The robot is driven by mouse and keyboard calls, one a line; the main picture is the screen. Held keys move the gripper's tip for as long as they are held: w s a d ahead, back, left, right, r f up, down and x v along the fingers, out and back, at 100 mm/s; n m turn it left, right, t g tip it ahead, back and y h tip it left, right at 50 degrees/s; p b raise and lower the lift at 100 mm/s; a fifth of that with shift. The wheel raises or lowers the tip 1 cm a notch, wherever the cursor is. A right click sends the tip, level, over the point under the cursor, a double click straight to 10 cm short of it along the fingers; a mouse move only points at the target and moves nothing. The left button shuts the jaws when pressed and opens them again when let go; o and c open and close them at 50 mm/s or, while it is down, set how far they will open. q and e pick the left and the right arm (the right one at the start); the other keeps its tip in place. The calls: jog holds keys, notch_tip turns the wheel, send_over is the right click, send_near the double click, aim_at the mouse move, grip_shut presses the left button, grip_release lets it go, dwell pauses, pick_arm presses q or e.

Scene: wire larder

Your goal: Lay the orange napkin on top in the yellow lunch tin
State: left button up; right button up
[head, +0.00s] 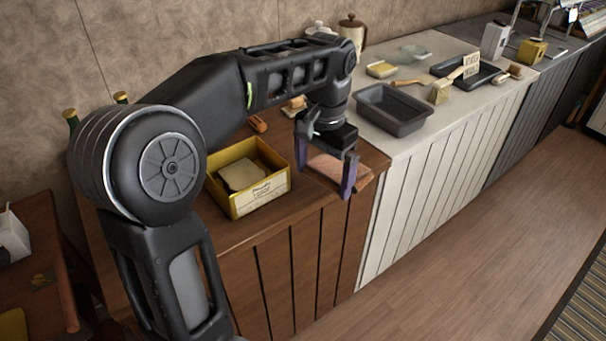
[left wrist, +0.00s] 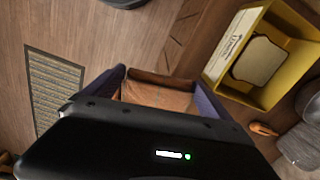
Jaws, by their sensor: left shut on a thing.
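The yellow lunch tin (head: 262,197) stands open on the brown wooden counter. A slice of bread (head: 243,174) lies inside it; the tin (left wrist: 232,45) and bread (left wrist: 258,61) also show at the upper right of the left wrist view. My left gripper (head: 326,163) is right of the tin, near the counter's front edge. It is shut on the orange napkin (head: 328,167), which shows between the fingers in the left wrist view (left wrist: 158,93). I cannot tell whether the napkin still touches the counter. My right gripper is not in view.
A dark baking tin (head: 392,112) stands on the white counter to the right, with a brush (head: 440,91) and a dark tray (head: 482,78) beyond. A small orange-brown item (head: 257,124) lies behind the lunch tin. My left arm hides part of the counter's back.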

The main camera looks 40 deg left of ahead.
pick_arm(q)
jog(key=w+d+f, duration=0.3)
jog(key=d+f, duration=0.2)
jog(key=f, duration=0.2)
jog(key=w+d+f+n, duration=0.1)
jog(key=w+d+f, duration=0.3)
jog(key=d+f, duration=0.2)
jog(key=shift+d+f, duration=0.3)
jog(key=shift+f, duration=0.1)
